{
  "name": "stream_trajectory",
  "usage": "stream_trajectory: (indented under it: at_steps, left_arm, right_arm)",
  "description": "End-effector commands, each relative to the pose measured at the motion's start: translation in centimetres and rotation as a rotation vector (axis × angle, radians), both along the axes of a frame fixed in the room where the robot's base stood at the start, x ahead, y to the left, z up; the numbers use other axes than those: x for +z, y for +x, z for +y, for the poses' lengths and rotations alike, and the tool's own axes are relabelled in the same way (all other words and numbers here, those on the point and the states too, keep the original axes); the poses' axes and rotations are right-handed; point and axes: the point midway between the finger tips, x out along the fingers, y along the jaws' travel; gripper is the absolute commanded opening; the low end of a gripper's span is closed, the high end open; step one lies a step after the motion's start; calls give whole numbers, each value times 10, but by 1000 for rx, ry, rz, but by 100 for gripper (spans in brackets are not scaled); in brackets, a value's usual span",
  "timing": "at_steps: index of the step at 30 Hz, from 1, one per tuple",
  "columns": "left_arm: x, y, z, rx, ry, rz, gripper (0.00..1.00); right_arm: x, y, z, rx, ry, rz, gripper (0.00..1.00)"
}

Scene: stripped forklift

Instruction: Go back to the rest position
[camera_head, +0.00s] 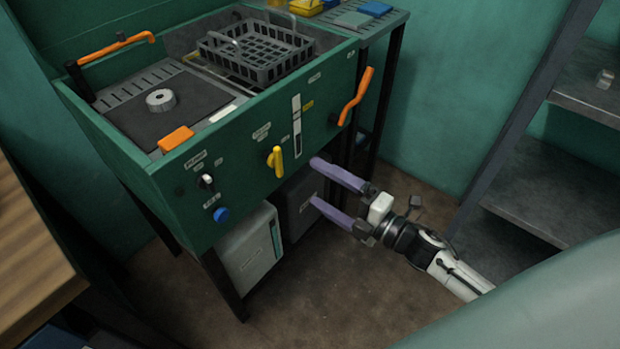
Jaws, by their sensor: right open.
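My right gripper (314,181) is open, with two purple fingers apart and nothing between them. It reaches in from the right, in front of the lower front of the green workbench (238,184). Its fingertips overlap the dark box under the bench in the picture; I cannot tell whether they touch anything. A yellow lever (276,161) on the front panel is just left of the upper finger. My left gripper is not in view.
An orange handle (356,96) sticks out from the panel above my right gripper. A white box (249,249) and a dark box (299,202) stand below the bench. A metal shelf (540,202) is at right. A wooden surface (30,250) is at left.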

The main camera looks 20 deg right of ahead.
Motion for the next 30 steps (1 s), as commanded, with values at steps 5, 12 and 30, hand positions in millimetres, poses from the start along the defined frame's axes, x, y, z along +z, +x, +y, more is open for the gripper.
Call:
stream_trajectory:
  at_steps: [5,12,30]
  left_arm:
    - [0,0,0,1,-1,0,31]
    - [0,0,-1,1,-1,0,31]
    - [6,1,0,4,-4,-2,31]
  right_arm:
    - [0,-4,-2,0,0,-1,91]
    - [0,-4,-2,0,0,0,91]
    - [-116,-130,35,-551,940,834,91]
